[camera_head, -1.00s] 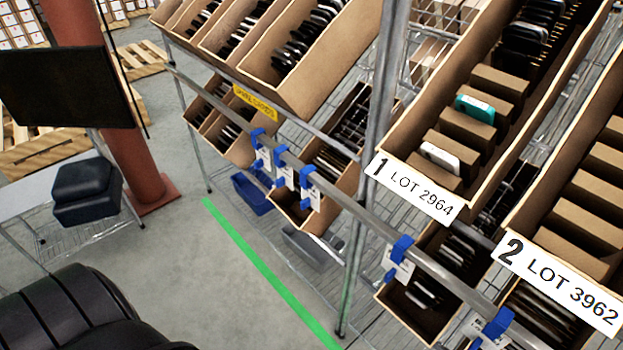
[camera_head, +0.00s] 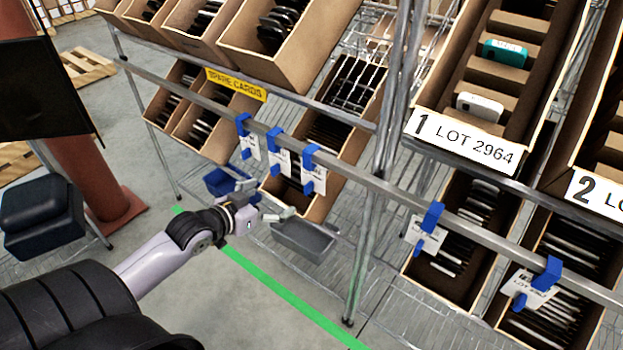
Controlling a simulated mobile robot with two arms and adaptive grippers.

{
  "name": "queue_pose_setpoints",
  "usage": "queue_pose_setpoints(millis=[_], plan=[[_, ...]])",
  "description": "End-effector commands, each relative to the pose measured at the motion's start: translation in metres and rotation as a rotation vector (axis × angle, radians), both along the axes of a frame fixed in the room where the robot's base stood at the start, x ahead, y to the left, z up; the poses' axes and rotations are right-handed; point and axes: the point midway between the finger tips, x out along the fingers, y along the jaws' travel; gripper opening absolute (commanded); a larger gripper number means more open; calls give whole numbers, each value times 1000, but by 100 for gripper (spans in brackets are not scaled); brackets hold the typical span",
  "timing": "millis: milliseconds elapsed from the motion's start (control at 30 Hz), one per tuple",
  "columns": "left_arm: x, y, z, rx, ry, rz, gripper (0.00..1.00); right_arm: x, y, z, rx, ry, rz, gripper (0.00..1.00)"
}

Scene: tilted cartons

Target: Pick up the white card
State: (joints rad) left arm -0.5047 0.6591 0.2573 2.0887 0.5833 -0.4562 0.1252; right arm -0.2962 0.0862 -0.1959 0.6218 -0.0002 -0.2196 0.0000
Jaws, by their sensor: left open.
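The white card (camera_head: 480,106) stands in a slot near the front of the tilted carton labelled 1 LOT 2964 (camera_head: 463,140), at the upper right. Its rounded top edge shows, and its lower part is hidden in the slot. My left gripper (camera_head: 264,198) is open and empty at lower centre left. It is in front of the rack, well to the left of and below the white card, apart from it. My right gripper is not in view.
A teal card (camera_head: 505,53) stands behind the white one. Blue clips with tags (camera_head: 313,170) hang on the rack's front rail, and an upright post (camera_head: 385,150) stands between gripper and carton 1. A grey bin (camera_head: 303,240) sits low near the gripper.

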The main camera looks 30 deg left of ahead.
Motion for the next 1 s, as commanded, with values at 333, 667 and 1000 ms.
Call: queue_pose_setpoints(millis=[333,667,1000], plan=[[54,-6,-16,-1,-10,-3,93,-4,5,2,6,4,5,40],[104,-10,-40,-1,-6,-3,93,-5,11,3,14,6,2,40],[129,-12,-58,-1,-5,-3,93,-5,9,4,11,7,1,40]])
